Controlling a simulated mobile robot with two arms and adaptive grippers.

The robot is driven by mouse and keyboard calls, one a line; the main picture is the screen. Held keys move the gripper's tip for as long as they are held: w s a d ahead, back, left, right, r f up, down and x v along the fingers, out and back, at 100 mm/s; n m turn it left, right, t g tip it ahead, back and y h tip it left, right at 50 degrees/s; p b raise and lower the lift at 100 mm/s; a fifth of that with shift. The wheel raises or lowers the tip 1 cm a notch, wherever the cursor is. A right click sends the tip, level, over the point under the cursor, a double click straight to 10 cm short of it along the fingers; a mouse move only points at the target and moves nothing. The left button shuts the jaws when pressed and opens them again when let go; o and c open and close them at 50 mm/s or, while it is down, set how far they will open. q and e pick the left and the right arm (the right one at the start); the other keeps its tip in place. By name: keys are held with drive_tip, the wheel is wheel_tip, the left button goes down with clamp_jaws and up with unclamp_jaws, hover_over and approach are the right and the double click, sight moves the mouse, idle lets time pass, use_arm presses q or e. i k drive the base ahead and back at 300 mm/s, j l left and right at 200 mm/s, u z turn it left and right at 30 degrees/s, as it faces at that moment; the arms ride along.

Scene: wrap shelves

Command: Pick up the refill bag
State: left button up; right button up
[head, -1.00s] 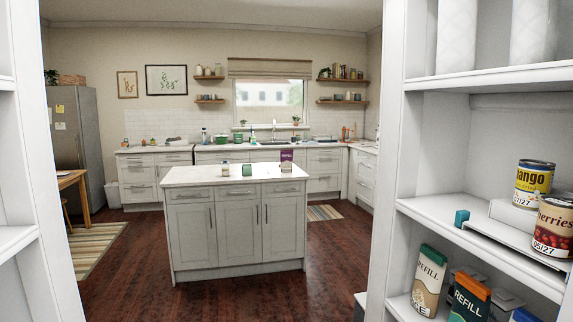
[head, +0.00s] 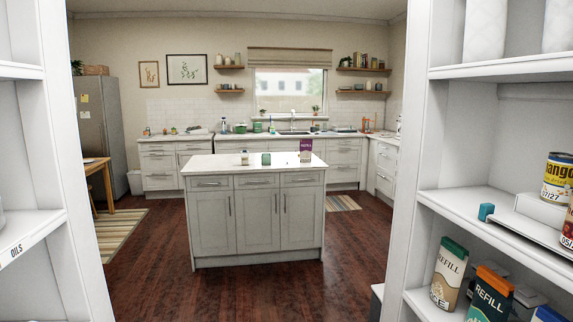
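A purple and white bag (head: 305,150), with small lettering that appears to read refill, stands upright at the right end of the white kitchen island's top. Two more refill packs stand on the lower right shelf close to me: a white and brown one with a green top (head: 449,272) and a dark teal one with an orange top (head: 490,296). Neither of my grippers shows in the head view.
The island (head: 256,215) stands ahead with a small jar (head: 244,158) and a green box (head: 266,159) on it. White shelves flank me; the right shelf (head: 470,208) holds cans, including a mango can (head: 558,178). Dark wooden floor (head: 160,265) lies open between shelves and island.

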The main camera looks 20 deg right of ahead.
sight(306, 146)
drive_tip(key=i+l+z, duration=0.25)
drive_tip(key=i, duration=0.3)
drive_tip(key=i+z, duration=0.25)
drive_tip(key=i, duration=2)
drive_tip(key=l+z, duration=0.05)
drive_tip(key=l, duration=0.05)
